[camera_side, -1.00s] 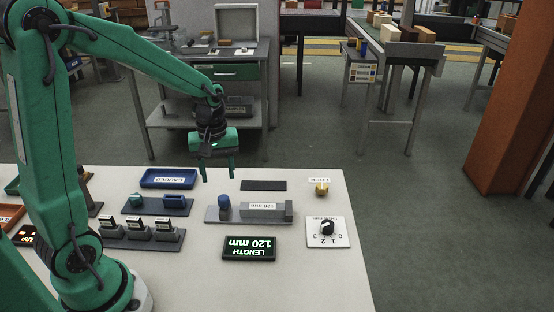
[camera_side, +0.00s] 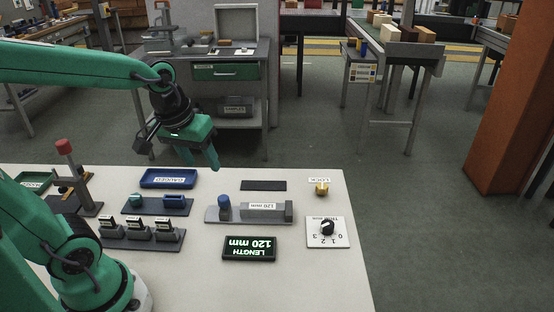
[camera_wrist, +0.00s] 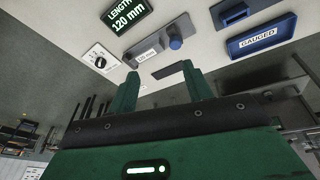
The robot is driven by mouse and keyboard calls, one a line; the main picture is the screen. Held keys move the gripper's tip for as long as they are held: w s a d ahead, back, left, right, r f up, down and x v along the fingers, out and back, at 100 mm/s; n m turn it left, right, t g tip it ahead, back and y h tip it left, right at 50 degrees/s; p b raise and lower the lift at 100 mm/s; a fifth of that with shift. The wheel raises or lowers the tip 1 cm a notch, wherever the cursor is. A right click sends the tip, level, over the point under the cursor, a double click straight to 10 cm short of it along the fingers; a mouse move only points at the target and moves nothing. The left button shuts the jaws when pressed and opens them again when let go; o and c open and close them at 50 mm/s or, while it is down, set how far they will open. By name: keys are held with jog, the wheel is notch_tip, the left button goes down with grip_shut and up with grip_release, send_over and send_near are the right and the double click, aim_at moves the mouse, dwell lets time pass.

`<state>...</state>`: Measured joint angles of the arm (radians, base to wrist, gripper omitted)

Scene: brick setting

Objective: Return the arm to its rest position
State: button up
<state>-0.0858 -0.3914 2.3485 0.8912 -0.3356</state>
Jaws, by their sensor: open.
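My green gripper (camera_side: 202,158) hangs tilted in the air over the back part of the white table (camera_side: 300,285) in the side view, near the blue GAUGED tray (camera_side: 168,178). Its two fingers are apart with nothing between them. In the wrist view my gripper (camera_wrist: 160,80) also shows spread, empty fingers, with the table's items beyond them. My green arm reaches in from the left edge of the side view.
A grey gauge block fixture (camera_side: 250,212) with a blue knob stands mid-table. A LENGTH 120 mm display (camera_side: 249,248), a dial plate (camera_side: 327,232) and a yellow LOCK knob (camera_side: 321,189) are nearby. A red-topped stand (camera_side: 75,180) is at left. The table's front right is clear.

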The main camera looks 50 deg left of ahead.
jog(key=s+d+r+m+t, duration=0.2)
jog(key=s+m, duration=0.2)
jog(key=s, duration=0.1)
jog(key=shift+s+d+r+m, duration=0.2)
jog(key=shift+s+r+m, duration=0.1)
jog(key=shift+r+m, duration=0.1)
